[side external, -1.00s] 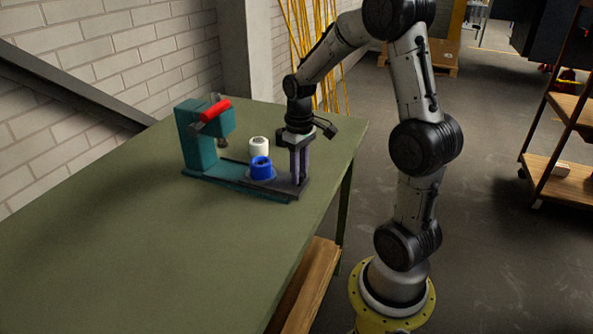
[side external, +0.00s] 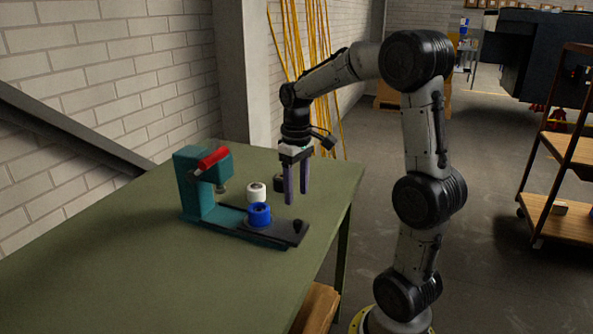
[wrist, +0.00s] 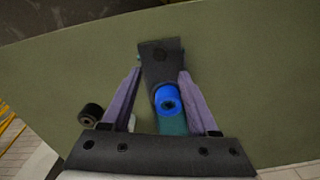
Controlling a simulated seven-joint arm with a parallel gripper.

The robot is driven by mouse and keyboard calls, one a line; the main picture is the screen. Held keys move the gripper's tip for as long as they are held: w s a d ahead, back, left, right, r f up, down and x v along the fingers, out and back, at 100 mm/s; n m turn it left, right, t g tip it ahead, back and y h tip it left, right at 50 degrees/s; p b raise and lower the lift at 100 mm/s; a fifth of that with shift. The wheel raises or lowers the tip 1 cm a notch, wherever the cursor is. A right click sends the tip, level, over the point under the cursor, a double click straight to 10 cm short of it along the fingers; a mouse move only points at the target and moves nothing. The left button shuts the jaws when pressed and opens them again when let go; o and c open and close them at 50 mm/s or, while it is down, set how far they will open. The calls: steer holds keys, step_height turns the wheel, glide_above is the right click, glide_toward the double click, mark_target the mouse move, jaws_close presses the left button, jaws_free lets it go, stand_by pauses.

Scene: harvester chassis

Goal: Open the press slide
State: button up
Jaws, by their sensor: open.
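The teal press (side external: 190,190) with a red handle (side external: 213,158) stands on the green table. Its dark slide (side external: 277,229) sticks out to the right from under the press head, along the teal base. A blue ring-shaped part (side external: 259,215) sits on the slide, clear of the head. A dark knob (side external: 297,227) stands at the slide's outer end. My gripper (side external: 297,200) is open and empty, above the slide's outer end and apart from it. In the wrist view, the slide (wrist: 153,76) and blue part (wrist: 167,98) show between the fingers (wrist: 159,75).
A white cylinder (side external: 256,192) and a black cylinder (side external: 279,183) stand on the table (side external: 110,265) behind the slide. The table's front left is clear. A brick wall (side external: 120,75) rises behind, and a shelf cart (side external: 565,205) stands far right.

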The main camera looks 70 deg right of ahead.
step_height(320, 180, up, 5)
steer(key=shift+r, duration=0.2)
stand_by(0.4)
steer(key=s+a+r+n+t, duration=0.1)
steer(key=s+a+r+n, duration=0.1)
steer(key=a, duration=0.3)
steer(key=s+a+r+n+t, duration=0.1)
steer(key=a+r, duration=0.1)
steer(key=a, duration=0.4)
steer(key=s+a+f+t, duration=0.3)
steer(key=s+a+f, duration=0.3)
steer(key=s+a, duration=0.1)
steer(key=shift+s+t, duration=0.3)
steer(key=shift+s, duration=0.4)
